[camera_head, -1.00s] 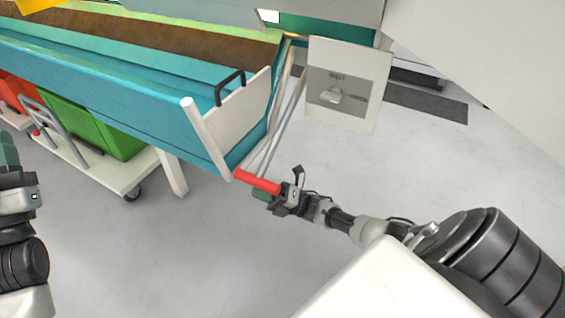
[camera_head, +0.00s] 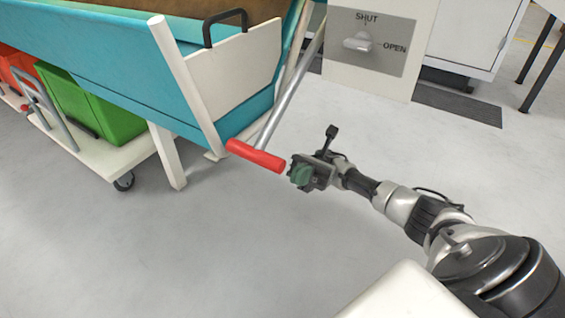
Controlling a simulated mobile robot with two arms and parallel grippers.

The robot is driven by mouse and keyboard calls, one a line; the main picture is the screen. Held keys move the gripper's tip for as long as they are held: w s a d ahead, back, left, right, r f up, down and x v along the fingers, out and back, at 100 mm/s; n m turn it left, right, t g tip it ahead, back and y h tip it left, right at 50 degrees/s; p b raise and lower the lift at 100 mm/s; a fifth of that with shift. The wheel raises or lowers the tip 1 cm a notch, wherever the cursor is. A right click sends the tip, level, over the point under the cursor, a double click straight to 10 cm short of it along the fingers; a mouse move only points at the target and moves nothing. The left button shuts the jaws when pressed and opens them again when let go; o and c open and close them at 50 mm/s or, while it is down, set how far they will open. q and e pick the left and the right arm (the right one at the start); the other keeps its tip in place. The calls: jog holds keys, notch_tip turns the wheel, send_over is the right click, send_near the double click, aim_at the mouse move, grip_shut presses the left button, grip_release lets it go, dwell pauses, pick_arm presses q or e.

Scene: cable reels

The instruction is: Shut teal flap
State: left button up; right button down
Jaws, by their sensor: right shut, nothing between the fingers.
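A teal trough (camera_head: 115,60) slopes across the upper left, with a teal panel along its side. I cannot tell for sure which part is the flap. A metal lever (camera_head: 283,110) comes down at its right end and carries a red handle (camera_head: 255,156). My left gripper is out of view.
A white plate (camera_head: 230,65) with a black handle (camera_head: 225,24) closes the trough's end. A white trolley (camera_head: 120,160) with a green crate (camera_head: 100,110) stands at left. A white leg (camera_head: 168,157) supports the trough. The grey floor (camera_head: 220,260) in front is clear.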

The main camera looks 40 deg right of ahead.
aim_at(281, 170)
jog(key=s+a+r+b, duration=0.1)
jog(key=a+r, duration=0.1)
jog(key=a+r+b, duration=0.1)
jog(key=a+r, duration=0.1)
jog(key=s+a+r+b, duration=0.1)
jog(key=a+r, duration=0.1)
jog(key=r, duration=0.1)
jog(key=shift+s+a, duration=0.25)
jog(key=shift+s, duration=0.1)
jog(key=shift+r, duration=0.2)
